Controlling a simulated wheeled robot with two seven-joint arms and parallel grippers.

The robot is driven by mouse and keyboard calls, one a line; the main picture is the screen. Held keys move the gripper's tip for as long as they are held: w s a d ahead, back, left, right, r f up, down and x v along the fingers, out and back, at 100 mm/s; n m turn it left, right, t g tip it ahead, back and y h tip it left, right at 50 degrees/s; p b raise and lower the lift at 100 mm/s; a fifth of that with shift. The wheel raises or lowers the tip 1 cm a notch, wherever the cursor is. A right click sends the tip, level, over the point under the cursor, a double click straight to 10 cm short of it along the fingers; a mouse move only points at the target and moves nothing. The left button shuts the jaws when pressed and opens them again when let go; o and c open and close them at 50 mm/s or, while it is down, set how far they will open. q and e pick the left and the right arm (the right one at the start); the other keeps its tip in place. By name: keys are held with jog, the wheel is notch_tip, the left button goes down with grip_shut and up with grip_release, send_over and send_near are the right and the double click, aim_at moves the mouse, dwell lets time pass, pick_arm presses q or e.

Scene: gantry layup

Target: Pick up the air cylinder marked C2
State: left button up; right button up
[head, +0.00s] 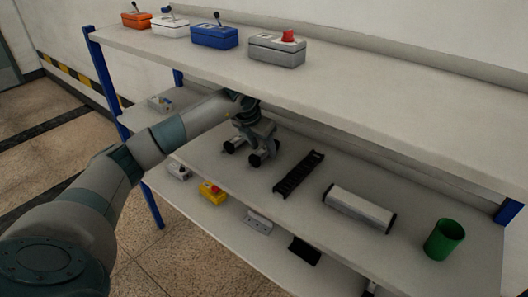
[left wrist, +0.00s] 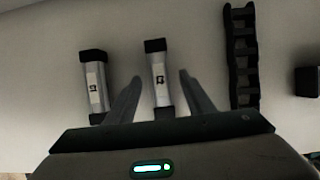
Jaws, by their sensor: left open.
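Two silver air cylinders with black end caps lie side by side on the middle shelf. In the left wrist view, one cylinder (left wrist: 158,72) lies between my finger lines, and the other cylinder (left wrist: 94,84) lies to the left, outside the fingers. Each has a white label with a dark mark; the marks are too blurred to tell which reads C2. In the head view the cylinders show partly below my gripper, the left one (head: 232,146) and the right one (head: 262,153). My left gripper (head: 254,136) is open and empty above them. My right gripper is not in view.
A black cable chain (head: 299,173) lies right of the cylinders, then a silver block with black ends (head: 358,208) and a green cup (head: 445,240). The upper shelf (head: 400,105) overhangs my arm and carries control boxes. The lower shelf holds a yellow box (head: 212,192).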

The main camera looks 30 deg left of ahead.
pick_arm(q)
jog(key=shift+c, duration=0.2)
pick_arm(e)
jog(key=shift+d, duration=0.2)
pick_arm(q)
grip_shut()
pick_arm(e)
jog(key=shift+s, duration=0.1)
pick_arm(q)
jog(key=shift+r, duration=0.1)
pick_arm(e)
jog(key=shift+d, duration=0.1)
pick_arm(q)
jog(key=shift+a, duration=0.1)
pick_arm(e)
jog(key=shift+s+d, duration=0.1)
